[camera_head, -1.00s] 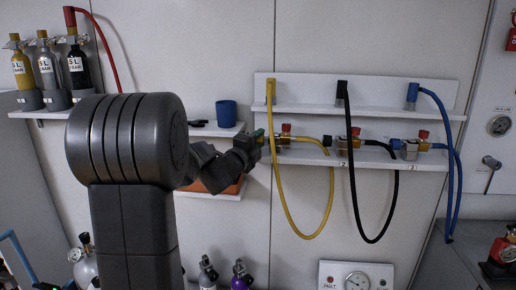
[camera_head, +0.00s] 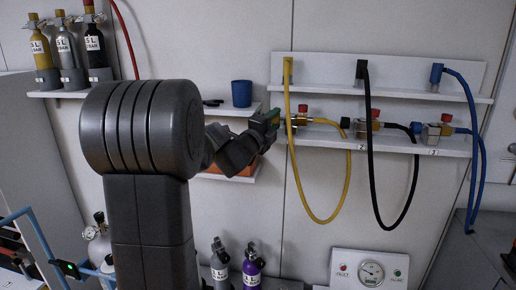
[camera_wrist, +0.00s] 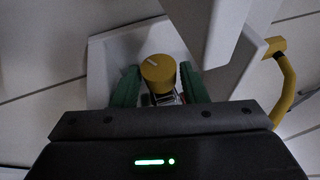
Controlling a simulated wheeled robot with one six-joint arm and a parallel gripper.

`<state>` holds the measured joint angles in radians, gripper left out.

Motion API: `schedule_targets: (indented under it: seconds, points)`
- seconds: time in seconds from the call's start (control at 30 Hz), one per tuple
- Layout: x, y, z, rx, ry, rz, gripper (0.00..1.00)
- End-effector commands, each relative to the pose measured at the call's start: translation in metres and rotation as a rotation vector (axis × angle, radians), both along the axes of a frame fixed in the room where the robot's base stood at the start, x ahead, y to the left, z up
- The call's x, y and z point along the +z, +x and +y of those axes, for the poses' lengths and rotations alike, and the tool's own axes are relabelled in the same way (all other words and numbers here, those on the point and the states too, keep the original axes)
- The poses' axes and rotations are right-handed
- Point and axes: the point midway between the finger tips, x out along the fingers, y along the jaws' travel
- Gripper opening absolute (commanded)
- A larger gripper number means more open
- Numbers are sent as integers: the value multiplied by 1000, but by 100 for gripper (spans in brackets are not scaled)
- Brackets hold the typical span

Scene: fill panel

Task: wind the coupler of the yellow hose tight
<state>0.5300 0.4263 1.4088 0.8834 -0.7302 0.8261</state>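The yellow hose (camera_head: 320,218) hangs in a loop from the upper shelf and runs up to the right side of the first fitting, which has a red knob (camera_head: 303,109). My gripper (camera_head: 268,121) is at the left end of this fitting. In the wrist view, my gripper's (camera_wrist: 161,85) two green fingers stand on either side of a round yellow cap (camera_wrist: 158,70), seemingly the coupler, with a white mark on its face. The fingers are apart, with a thin gap showing at the right; contact is unclear. The head view hides the cap behind my gripper.
The black hose (camera_head: 410,190) and blue hose (camera_head: 475,130) hang to the right with similar fittings on the lower shelf (camera_head: 455,148). A blue cup (camera_head: 242,93) stands on a small shelf to the left. A gauge panel (camera_head: 345,262) is below.

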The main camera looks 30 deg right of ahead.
Motion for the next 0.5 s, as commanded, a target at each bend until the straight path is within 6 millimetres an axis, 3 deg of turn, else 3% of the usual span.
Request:
schedule_targets:
  seconds: [0.5]
  points:
    - [7, 1, -1, -1, 49, 61, 40]
